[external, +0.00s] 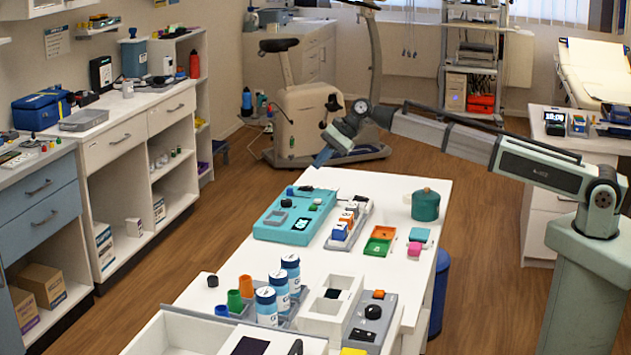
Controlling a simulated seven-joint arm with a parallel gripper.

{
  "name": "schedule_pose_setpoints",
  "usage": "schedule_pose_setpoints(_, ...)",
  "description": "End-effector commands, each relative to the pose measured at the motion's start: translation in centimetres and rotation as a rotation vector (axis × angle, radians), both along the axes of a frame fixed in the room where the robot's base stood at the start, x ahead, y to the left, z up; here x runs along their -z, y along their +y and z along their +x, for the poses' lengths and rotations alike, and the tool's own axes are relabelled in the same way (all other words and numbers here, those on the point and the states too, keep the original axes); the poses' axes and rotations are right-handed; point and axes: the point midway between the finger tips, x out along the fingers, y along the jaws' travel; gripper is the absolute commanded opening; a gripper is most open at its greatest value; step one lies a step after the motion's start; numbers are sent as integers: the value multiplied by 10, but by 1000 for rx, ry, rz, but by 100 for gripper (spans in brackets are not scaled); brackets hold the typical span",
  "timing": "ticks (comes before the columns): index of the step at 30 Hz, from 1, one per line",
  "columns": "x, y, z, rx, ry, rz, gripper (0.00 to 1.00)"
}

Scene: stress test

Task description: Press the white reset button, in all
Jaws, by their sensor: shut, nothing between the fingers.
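A teal device (277,229) with a small lit display (302,225) and dark knobs lies on the far left part of the white table (390,187). A small light spot shows on its top near the front, too small to tell as a button. I cannot pick out a white reset button for certain. My gripper (322,158) is shut and empty, pointing down and left. In the picture it shows just above the table's far edge, apart from the device; its height is hard to tell.
A tray of small coloured blocks (348,222), an orange-and-green tray (380,241) and a green canister (425,205) stand right of the device. Bottles (290,273), cups and a grey box (375,320) fill the near end. Bare table lies between.

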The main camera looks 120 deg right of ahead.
Motion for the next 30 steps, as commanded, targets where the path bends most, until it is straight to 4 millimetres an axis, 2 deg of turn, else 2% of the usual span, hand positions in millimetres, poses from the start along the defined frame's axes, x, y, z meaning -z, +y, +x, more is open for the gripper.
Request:
schedule_pose_setpoints(18, 66, 0, 0, 1, 1, 2, 0)
schedule_pose_setpoints(30, 85, 0, 0, 1, 0, 1, 0)
